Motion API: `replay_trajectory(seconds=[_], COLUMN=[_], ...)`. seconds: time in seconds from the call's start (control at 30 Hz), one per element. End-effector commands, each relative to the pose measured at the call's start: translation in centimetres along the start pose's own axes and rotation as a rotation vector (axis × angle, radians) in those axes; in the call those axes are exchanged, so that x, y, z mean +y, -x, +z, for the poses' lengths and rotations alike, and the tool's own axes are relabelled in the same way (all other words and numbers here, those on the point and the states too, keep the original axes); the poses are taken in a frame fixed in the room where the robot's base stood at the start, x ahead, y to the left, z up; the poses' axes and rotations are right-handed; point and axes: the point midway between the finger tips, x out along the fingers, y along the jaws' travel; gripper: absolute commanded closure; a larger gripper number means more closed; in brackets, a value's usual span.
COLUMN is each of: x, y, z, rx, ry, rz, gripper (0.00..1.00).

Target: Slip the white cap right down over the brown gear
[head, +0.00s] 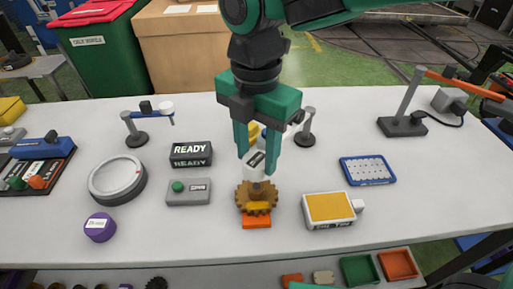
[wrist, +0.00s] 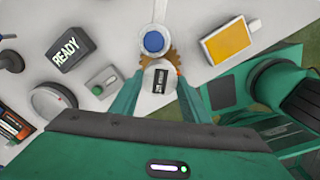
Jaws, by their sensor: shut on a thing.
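The white cap (head: 254,165) has a dark label on its side. My gripper (head: 257,164) is shut on it, one finger on each side. The cap is above the brown gear (head: 244,197), which lies flat on an orange block (head: 256,222). A brown hub (head: 258,188) shows at the gear's middle, just under the cap; I cannot tell whether they touch. In the wrist view the cap (wrist: 160,77) sits between the fingers and hides much of the gear (wrist: 174,58).
A yellow-topped box (head: 328,207) stands right of the gear, a grey button box (head: 188,192) and READY sign (head: 191,154) left. A white-rimmed blue disc (wrist: 153,42) shows beside the gear in the wrist view. A blue tray (head: 367,170) lies farther right.

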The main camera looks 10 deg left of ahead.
Motion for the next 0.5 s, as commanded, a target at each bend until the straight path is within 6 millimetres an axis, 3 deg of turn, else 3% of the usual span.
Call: replay_trajectory(seconds=[0.5], x=[0.0], y=[-2.4], z=[0.0], rx=[0.000], ry=[-0.001], rz=[-0.001], gripper=[0.79])
